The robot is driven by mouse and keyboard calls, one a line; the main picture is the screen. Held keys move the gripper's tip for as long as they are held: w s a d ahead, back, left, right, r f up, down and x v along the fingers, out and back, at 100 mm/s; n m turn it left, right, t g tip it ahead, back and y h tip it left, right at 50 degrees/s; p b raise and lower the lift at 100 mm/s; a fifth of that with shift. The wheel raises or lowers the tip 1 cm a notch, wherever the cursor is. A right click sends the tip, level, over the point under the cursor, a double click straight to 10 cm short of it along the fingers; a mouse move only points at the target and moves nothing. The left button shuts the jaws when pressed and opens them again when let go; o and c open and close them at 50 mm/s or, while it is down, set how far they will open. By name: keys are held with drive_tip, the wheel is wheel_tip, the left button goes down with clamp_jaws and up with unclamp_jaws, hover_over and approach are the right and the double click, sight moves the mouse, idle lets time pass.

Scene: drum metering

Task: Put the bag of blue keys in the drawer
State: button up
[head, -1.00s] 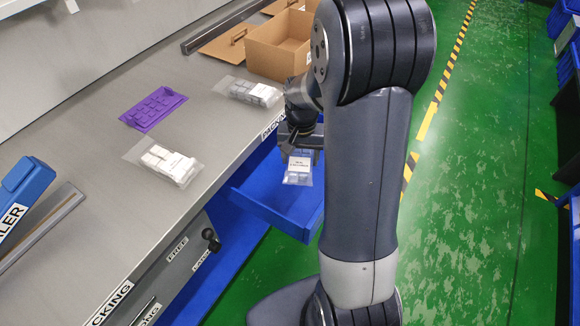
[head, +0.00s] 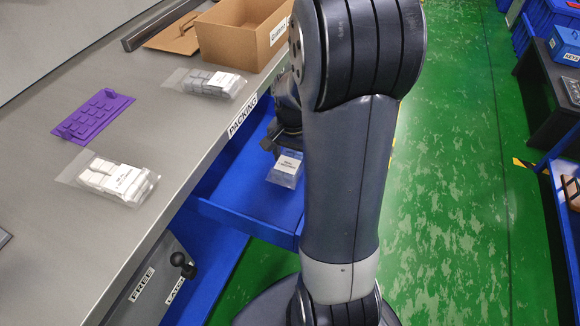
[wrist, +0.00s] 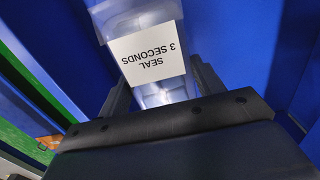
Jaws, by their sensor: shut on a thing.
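My gripper (head: 283,140) is shut on a clear bag (head: 286,169) with a white label and bluish contents. In the wrist view the bag (wrist: 160,93) sits between the two fingers, its label reading "SEAL 3 SECONDS". The single keys inside are hard to make out. The open blue drawer (head: 235,200) sticks out from under the packing bench. The bag hangs over the drawer's interior in the head view; I cannot tell whether it touches the floor of the drawer. My arm hides the drawer's right part.
On the bench (head: 165,120) lie a bag of white keys (head: 112,180), a bag of grey keys (head: 207,83) and a purple tray (head: 94,116). An open cardboard box (head: 235,40) stands behind. A black knob (head: 183,263) juts from the bench front.

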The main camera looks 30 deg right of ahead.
sight(292, 166)
drive_tip(key=shift+f+b, duration=0.4)
drive_tip(key=shift+f, duration=1.4)
drive_tip(key=shift+f, duration=0.1)
drive_tip(key=shift+f, duration=0.15)
drive_tip(key=o, duration=1.2)
wheel_tip(292, 166, up, 12)
drive_tip(key=p, duration=0.2)
drive_tip(key=shift+r+p, duration=0.25)
drive_tip(key=shift+p, duration=0.1)
